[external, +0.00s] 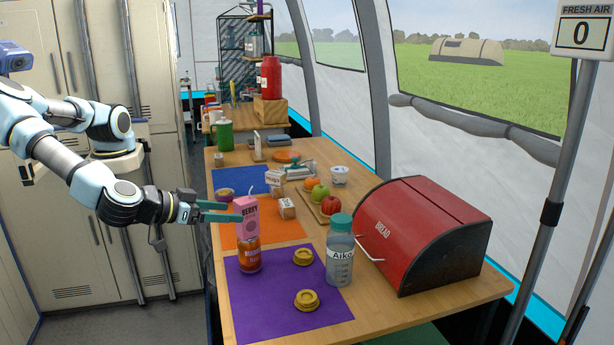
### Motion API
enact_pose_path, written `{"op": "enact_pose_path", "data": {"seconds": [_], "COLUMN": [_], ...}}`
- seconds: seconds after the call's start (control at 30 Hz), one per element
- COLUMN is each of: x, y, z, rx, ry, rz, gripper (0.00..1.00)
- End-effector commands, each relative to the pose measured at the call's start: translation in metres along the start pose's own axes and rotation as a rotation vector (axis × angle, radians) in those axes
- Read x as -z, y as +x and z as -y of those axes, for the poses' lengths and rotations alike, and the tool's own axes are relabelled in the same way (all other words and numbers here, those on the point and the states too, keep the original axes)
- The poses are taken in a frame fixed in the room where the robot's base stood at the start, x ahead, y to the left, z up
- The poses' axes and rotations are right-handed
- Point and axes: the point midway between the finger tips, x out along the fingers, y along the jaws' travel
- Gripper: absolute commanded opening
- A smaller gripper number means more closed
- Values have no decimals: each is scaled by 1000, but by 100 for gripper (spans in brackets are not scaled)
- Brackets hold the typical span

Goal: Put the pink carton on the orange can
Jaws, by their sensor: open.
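The pink carton (251,222), marked "BERRY" and with a straw, stands upright and appears to rest on top of the orange can (249,257). The can stands at the left part of the purple mat (273,319). My gripper (238,212) is open, with its teal fingers pointing right at the carton's left side. One finger overlaps the carton's edge in this view. I cannot tell whether the fingers touch the carton.
A bottle (340,252) with a green lid and a red bread box (423,235) stand to the right. Two yellow rings (306,300) lie on the purple mat. An orange mat (281,232), small boxes and a fruit board (313,209) lie behind.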

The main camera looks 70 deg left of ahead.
Motion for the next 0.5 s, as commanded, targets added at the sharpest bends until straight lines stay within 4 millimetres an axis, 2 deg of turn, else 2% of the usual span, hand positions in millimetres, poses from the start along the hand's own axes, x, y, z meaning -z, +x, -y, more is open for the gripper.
{"op": "enact_pose_path", "data": {"seconds": [0.03, 0.2, 0.5], "x": [-2, 0, 1], "y": [-8, -24, -27], "z": [-1, 0, 0], "rx": [-4, -2, 1], "ry": [0, -1, 0], "rz": [1, 0, 0], "gripper": [76, 76, 76]}}
